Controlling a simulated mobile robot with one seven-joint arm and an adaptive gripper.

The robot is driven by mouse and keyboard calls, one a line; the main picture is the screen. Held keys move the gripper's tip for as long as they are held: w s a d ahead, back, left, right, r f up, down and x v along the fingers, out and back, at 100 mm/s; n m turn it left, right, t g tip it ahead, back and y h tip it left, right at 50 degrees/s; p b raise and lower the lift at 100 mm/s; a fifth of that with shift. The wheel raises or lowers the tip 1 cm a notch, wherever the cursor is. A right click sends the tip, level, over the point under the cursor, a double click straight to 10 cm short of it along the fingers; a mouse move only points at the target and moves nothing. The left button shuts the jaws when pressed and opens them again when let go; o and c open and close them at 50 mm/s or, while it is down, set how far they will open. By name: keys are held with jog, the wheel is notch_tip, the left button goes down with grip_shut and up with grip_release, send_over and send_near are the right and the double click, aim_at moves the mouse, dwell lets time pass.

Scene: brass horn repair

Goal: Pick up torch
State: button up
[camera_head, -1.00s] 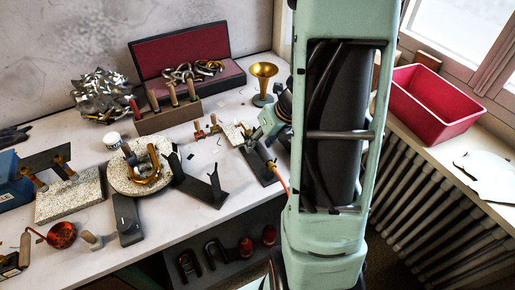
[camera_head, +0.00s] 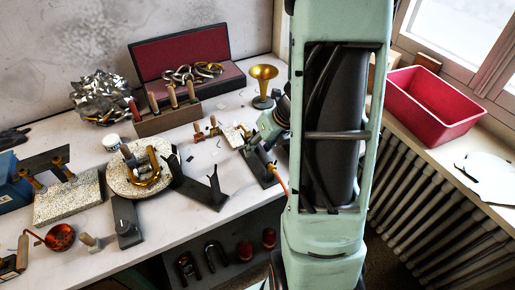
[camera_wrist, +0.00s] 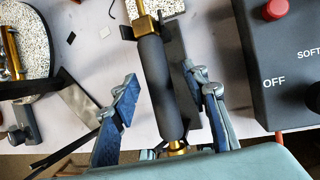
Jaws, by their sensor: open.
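The torch (camera_wrist: 158,88) shows in the wrist view as a dark cylindrical handle with brass fittings at both ends. It rests along a dark stand (camera_wrist: 188,95). My gripper (camera_wrist: 163,82) is open, with one blue finger on each side of the handle. A gap shows between the left finger and the handle; the right finger is nearer the stand side. In the head view my gripper (camera_head: 262,142) is low over the dark stand at the bench's right end, and an orange hose (camera_head: 279,178) runs from there. The torch itself is mostly hidden there.
A dark control box (camera_wrist: 290,70) with a red knob and OFF label stands right of my gripper in the wrist view. A brass bell (camera_head: 263,75) stands behind it. A V-shaped black support (camera_head: 205,190) lies to the left. A red bin (camera_head: 435,110) is on the sill.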

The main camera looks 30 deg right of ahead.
jog(key=shift+c, duration=0.7)
grip_shut()
jog(key=shift+r, duration=0.15)
